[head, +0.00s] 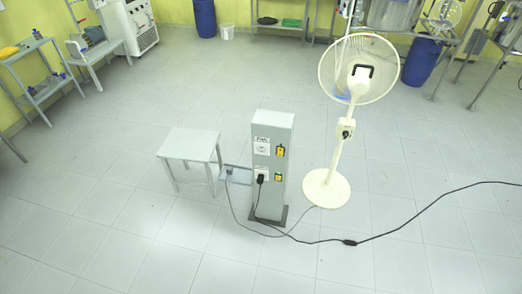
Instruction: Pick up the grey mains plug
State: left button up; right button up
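A small grey tray (241,182) is attached at the left side of a grey socket pillar (270,200). A small dark grey shape, which looks like the grey mains plug (229,171), is at the tray's left end. A thin grey cord runs down from there to the floor and toward the fan's base. The pillar has an upper socket (262,146), which looks empty, and a lower one with a black plug (261,179) in it. Neither of my grippers is in view.
A grey stool (189,145) stands left of the tray. A white pedestal fan (327,189) stands right of the pillar. A black cable (425,212) with an inline connector (349,242) crosses the floor to the right edge. The floor in front is otherwise clear.

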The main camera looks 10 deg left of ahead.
aim_at(229, 170)
jog(key=i+j+z, duration=0.3)
jog(key=i+j, duration=0.4)
jog(key=j, duration=0.15)
